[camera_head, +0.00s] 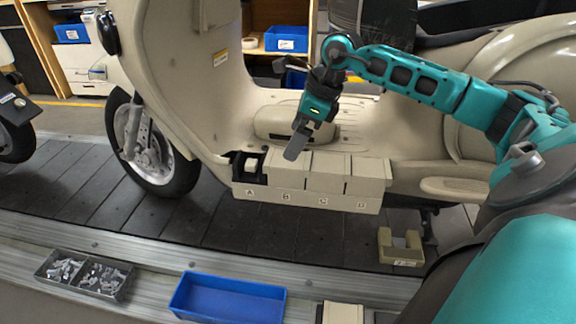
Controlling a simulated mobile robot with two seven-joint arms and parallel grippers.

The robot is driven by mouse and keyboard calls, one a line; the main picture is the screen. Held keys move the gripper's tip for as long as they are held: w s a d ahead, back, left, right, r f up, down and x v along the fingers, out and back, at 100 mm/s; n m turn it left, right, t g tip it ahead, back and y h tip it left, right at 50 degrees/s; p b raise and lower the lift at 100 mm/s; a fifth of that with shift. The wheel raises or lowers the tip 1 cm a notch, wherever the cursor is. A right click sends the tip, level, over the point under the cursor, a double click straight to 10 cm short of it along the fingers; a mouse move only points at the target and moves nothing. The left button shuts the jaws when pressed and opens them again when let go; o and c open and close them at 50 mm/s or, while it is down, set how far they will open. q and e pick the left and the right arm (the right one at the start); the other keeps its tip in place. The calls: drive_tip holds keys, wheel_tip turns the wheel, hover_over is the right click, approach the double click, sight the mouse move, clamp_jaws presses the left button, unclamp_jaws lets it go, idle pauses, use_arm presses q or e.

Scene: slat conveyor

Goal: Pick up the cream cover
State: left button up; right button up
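Cream covers close the compartments of a cream box marked A to D (306,200) on the scooter's side. One such cream cover (327,166) lies in the middle of the row. The compartment at A (249,166) is uncovered and shows black, with a small pale block in it. Another cream piece (342,314) shows at the bottom edge, cut off by the frame. I cannot tell which is the task's cover. My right gripper (295,147) hangs just above the box near B, pointing down; its fingers overlap from this angle. My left gripper is not in view.
A cream scooter (180,70) stands on the dark slat conveyor (60,185). On the near ledge are a grey tray of metal parts (84,273) and an empty blue tray (228,298). A notched cream block (401,247) sits at right. Shelves stand behind.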

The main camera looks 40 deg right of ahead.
sight(288, 169)
drive_tip(key=x, duration=0.3)
drive_tip(key=b+x, duration=0.1)
drive_tip(key=x, duration=0.1)
drive_tip(key=shift+s+d+f, duration=0.15)
drive_tip(key=shift+s+d, duration=0.1)
drive_tip(key=shift+s, duration=0.05)
drive_tip(key=c, duration=1.3)
